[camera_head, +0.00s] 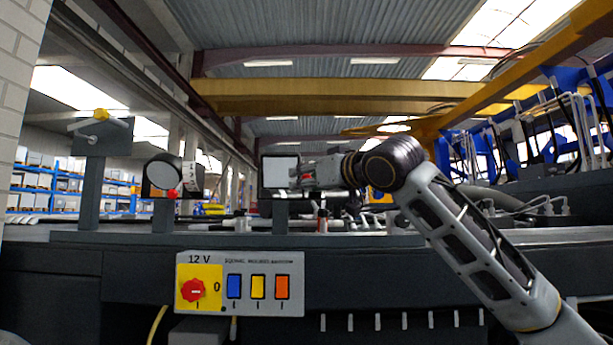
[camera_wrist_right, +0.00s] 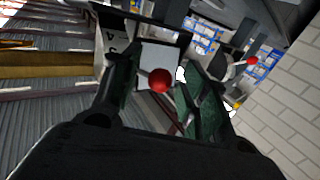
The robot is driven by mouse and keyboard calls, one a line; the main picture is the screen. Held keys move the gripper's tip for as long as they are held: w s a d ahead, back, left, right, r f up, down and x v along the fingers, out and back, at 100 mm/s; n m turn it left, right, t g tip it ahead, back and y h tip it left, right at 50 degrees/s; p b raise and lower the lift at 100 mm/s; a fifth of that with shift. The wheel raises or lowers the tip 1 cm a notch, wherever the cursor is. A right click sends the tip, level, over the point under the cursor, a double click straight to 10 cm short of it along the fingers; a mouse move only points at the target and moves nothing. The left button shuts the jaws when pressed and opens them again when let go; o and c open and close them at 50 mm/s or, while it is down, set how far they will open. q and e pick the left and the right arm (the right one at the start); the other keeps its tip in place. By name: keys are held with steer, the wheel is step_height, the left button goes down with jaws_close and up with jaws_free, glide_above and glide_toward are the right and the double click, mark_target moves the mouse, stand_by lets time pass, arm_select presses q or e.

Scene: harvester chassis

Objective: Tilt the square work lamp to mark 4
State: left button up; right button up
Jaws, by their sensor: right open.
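The square work lamp (camera_head: 281,170) stands on a dark post on the chassis, left of my right gripper (camera_head: 308,178) in the head view. Its pale square face (camera_wrist_right: 150,52) shows in the right wrist view, with a red ball knob (camera_wrist_right: 159,80) in front of it. My right gripper is open, with one green-padded finger on each side of the knob. I cannot tell whether either finger touches it. A marked plate (camera_wrist_right: 112,42) beside the lamp shows a 4 and part of another digit; the lamp's exact setting is not readable. My left gripper is not in view.
A round lamp (camera_head: 163,175) with its own red knob (camera_head: 172,194) stands to the left, and a post with a yellow-topped box (camera_head: 102,134) is farther left. A 12 V switch panel (camera_head: 240,284) is on the chassis front. Hoses and fittings lie at right.

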steer(key=shift+w+a, duration=0.25)
steer(key=shift+w, duration=0.05)
steer(key=shift+d, duration=0.1)
steer(key=c, duration=0.8)
jaws_close()
